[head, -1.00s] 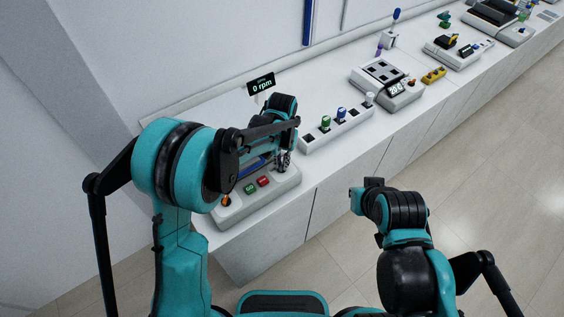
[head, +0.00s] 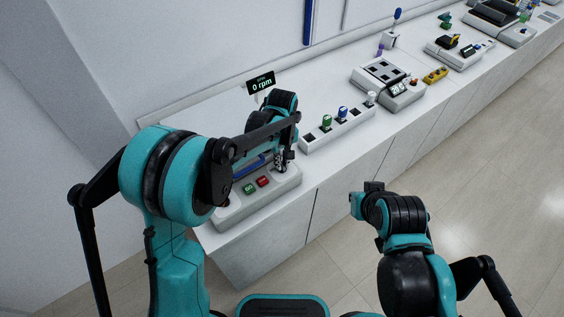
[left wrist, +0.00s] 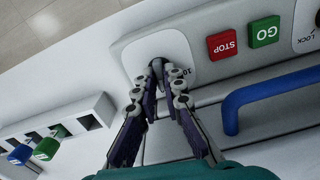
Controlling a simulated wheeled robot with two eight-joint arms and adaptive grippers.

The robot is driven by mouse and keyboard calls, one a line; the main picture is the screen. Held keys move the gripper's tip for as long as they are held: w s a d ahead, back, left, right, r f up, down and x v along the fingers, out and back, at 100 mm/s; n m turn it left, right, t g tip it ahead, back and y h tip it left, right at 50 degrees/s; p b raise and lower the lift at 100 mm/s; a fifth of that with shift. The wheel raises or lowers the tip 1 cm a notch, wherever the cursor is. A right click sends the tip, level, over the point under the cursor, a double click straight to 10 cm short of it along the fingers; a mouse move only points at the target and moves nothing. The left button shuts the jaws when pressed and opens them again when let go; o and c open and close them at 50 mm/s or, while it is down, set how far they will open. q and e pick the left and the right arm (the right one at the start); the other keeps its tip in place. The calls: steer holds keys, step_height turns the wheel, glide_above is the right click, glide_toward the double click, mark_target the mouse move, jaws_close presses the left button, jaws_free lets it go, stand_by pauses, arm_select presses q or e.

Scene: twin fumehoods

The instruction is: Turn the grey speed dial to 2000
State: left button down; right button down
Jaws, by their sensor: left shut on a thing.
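The speed dial (left wrist: 157,64) sits on a pale rounded plate at one end of the grey machine (head: 225,221). Only a dark bit of it shows between my fingertips in the left wrist view; a "10" mark shows beside it. My left gripper (left wrist: 160,76) is shut on the dial, its fingers reaching down on either side. In the head view this gripper (head: 282,161) is at the machine's right end. The rpm display (head: 262,85) behind the machine reads 0 rpm. My right gripper (head: 372,188) hangs in front of the bench; its fingers cannot be made out.
Red STOP (left wrist: 222,43) and green GO (left wrist: 264,31) buttons and a blue handle (left wrist: 270,93) are near the dial. A socketed strip with green and blue plugs (head: 338,128) stands right of the machine. A grey block device (head: 388,83) stands farther along.

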arm_select(q)
steer(key=shift+n, duration=0.6)
steer(key=c, duration=1.6)
jaws_free()
steer(key=shift+r, duration=0.1)
step_height(320, 180, up, 12)
steer(key=shift+f, duration=0.1)
steer(key=shift+s, duration=0.1)
